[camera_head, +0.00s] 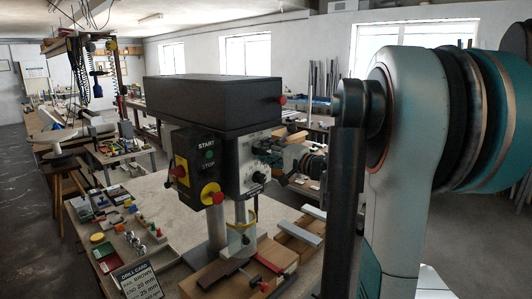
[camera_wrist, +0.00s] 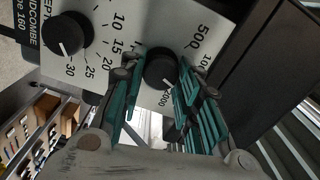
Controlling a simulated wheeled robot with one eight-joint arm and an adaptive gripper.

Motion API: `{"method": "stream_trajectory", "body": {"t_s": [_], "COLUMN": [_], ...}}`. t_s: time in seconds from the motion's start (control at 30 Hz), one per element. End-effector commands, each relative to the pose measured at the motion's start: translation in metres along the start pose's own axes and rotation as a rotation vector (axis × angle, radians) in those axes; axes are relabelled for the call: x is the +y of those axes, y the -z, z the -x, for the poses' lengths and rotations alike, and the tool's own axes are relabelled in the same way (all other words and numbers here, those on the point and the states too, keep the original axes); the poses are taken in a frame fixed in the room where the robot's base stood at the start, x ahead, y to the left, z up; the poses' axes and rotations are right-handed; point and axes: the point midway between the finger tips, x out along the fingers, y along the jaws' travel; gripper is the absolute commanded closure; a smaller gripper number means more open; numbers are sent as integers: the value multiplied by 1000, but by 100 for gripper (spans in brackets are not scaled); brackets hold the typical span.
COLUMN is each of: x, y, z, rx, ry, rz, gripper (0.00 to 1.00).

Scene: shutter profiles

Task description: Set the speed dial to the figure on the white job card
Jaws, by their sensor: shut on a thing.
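The black speed dial (camera_wrist: 160,67) sits on the drill press's pale panel (camera_head: 256,158). In the wrist view, the fingers of my gripper (camera_wrist: 158,82) are shut on the dial, one on each side. Its white pointer mark faces a figure at the lower edge, partly hidden and hard to read, perhaps 1000 or 2000. A figure like 500 shows at the upper right. In the head view my gripper (camera_head: 283,163) reaches the panel from the right. A dark drill card (camera_head: 138,280) with white lettering stands at the bottom left. I cannot make out a white job card.
A second black knob (camera_wrist: 68,33), with figures such as 10 to 30, is close left of the fingers. A yellow-backed red stop button (camera_head: 212,194) is on the press front. Small coloured parts lie on the bench at left.

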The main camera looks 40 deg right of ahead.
Motion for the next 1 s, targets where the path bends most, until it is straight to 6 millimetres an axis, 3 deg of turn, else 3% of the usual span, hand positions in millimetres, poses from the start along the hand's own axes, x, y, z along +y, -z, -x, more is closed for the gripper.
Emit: {"method": "stream_trajectory", "body": {"t_s": [0.27, 0.3, 0.37, 0.77, 1.0], "x": [0, 0, 0, 0, 0], "y": [0, 0, 0, 1, 1], "z": [0, 0, 0, 5, 43], "rx": [1, 1, 1, 2, 4], "ry": [0, 0, 0, 0, -1], "rz": [1, 1, 1, 1, 1], "gripper": [94, 61, 50, 50, 50]}}
